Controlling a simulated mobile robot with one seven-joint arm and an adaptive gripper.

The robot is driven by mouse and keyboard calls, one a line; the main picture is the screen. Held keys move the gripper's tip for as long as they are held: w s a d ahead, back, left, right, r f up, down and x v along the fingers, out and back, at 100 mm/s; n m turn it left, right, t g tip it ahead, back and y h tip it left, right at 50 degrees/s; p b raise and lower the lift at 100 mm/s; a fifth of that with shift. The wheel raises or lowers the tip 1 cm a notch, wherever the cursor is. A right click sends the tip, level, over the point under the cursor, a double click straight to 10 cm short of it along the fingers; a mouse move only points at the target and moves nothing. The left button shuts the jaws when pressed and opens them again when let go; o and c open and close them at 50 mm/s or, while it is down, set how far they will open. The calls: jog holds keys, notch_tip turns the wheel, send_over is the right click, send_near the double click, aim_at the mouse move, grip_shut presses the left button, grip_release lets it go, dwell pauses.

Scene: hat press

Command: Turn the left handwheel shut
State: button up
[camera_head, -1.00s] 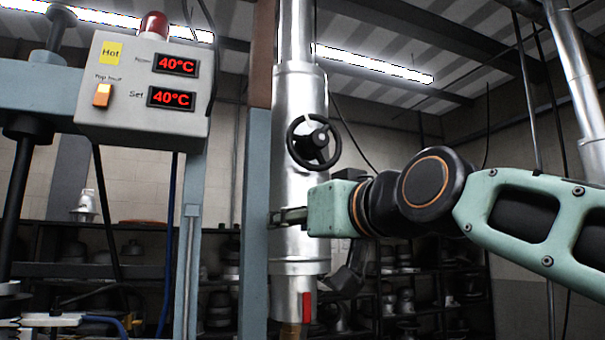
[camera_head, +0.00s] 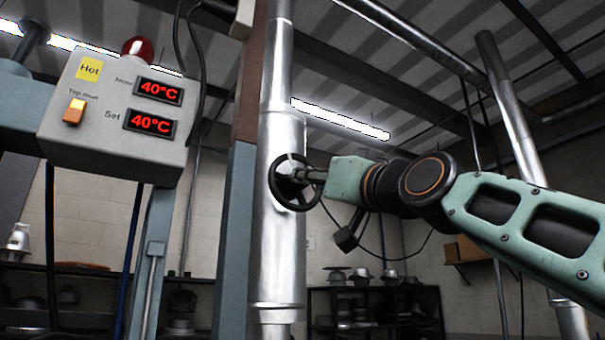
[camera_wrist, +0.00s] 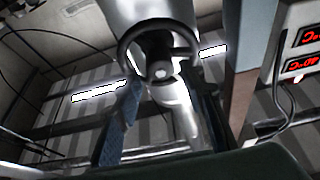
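A black spoked handwheel (camera_head: 274,190) sits on the front of a thick silver vertical pipe (camera_head: 277,250). It is the only handwheel in view. In the head view my gripper (camera_head: 298,172) reaches in from the right, with its fingers over the wheel's right and upper part. In the wrist view the wheel's rim (camera_wrist: 124,50) and pale-centred hub lie ahead. The two fingers of my gripper (camera_wrist: 162,90) stand apart on either side below the hub. Their tips are near the wheel, but I cannot tell whether they touch it. Part of the wheel is hidden by my fingers.
A grey control box (camera_head: 110,113) with red 40°C readouts hangs at the left. A blue-grey post (camera_head: 234,240) stands just left of the pipe. Shelves (camera_head: 425,300) stand behind. Another silver pipe (camera_head: 510,110) rises at the right.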

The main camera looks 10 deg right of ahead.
aim_at(302, 187)
jog(key=shift+p+x, duration=1.1)
jog(key=shift+x, duration=1.7)
jog(key=shift+c, duration=0.4)
jog(key=c, duration=0.8)
